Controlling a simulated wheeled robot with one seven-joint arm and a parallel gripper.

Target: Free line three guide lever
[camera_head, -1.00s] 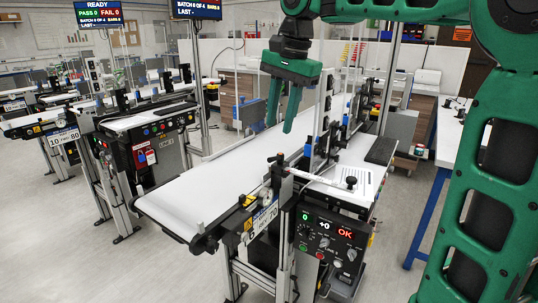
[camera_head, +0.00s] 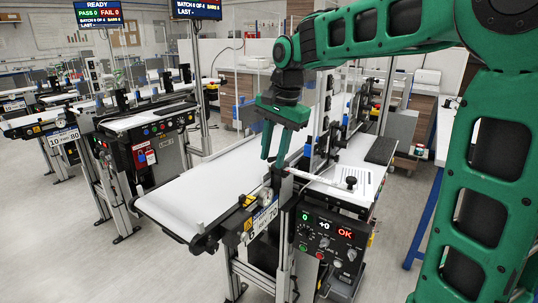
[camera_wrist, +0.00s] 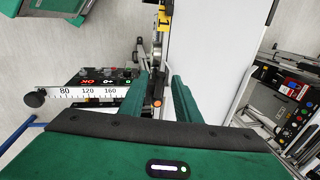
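My gripper (camera_head: 274,162) points down over the near side edge of the closest conveyor (camera_head: 205,190), at the spot of the clamp post and guide lever. Its two green fingers are apart, also in the wrist view (camera_wrist: 164,98). A dark lever end with an orange tip (camera_wrist: 157,102) shows between the fingers, closer to the left one. I cannot tell whether a finger touches it. In the head view the fingers largely hide the lever. A white guide rod with a scale (camera_wrist: 88,93) runs left from there to a black knob (camera_wrist: 36,97).
The control panel (camera_head: 330,238) with a red OK display is below the rod. A round dial (camera_wrist: 157,45) and a yellow part (camera_wrist: 164,16) sit along the belt edge. Upright guide posts (camera_head: 308,147) stand behind the gripper. The white belt is empty at its near end.

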